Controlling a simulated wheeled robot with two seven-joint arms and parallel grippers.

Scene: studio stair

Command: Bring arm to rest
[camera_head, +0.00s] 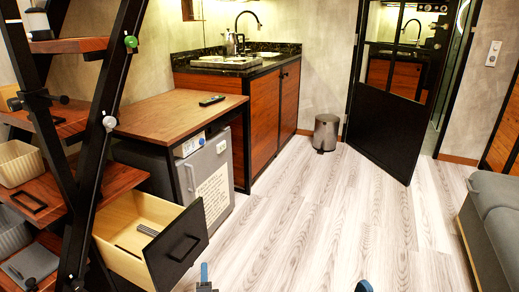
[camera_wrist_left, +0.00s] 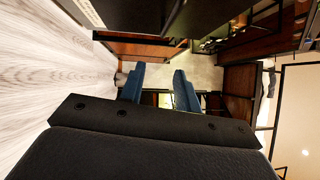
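My left gripper (camera_head: 205,281) shows only as a small blue and dark tip at the bottom edge of the head view. In the left wrist view its two blue fingers (camera_wrist_left: 159,76) stand apart with nothing between them, so it is open and empty. A small blue piece (camera_head: 364,287) at the bottom edge, right of centre, seems to be part of my right gripper. Most of it is cut off and its fingers cannot be judged.
An open drawer (camera_head: 177,251) juts out at the lower left, with a small dark object (camera_head: 148,230) inside. A wooden desk (camera_head: 160,118) carries a black remote (camera_head: 212,100). A bin (camera_head: 326,133) stands near the door (camera_head: 384,125). A grey sofa (camera_head: 497,205) is at right. The middle floor is clear.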

